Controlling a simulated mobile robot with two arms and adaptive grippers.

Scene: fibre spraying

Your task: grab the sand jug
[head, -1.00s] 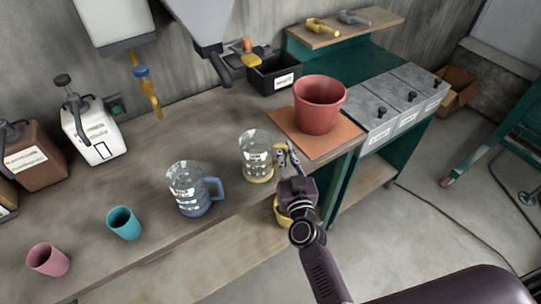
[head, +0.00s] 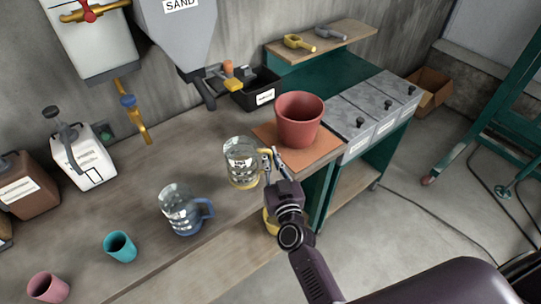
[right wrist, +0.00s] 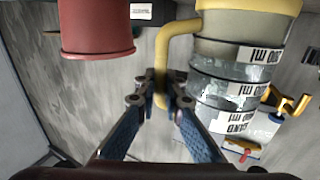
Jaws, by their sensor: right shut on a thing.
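The sand jug (head: 243,165) is clear with a yellow base and a yellow handle. It stands upright near the bench's front edge, left of the red bucket. In the right wrist view the jug (right wrist: 230,65) shows upside down, with white SAND labels. My right gripper (head: 271,160) is at its right side, in from the front. In the right wrist view my right gripper (right wrist: 161,90) has its blue-padded fingers shut on the yellow handle (right wrist: 163,62). Whether the base touches the bench is unclear. My left gripper is out of view.
A blue-handled jug (head: 180,212) stands left of the sand jug, with teal (head: 120,248) and pink (head: 48,288) cups beyond. The red bucket (head: 299,121) stands close right on an orange mat (head: 262,137). A grey SAND hopper (head: 180,35) hangs behind. A black bin (head: 262,97) is at the back.

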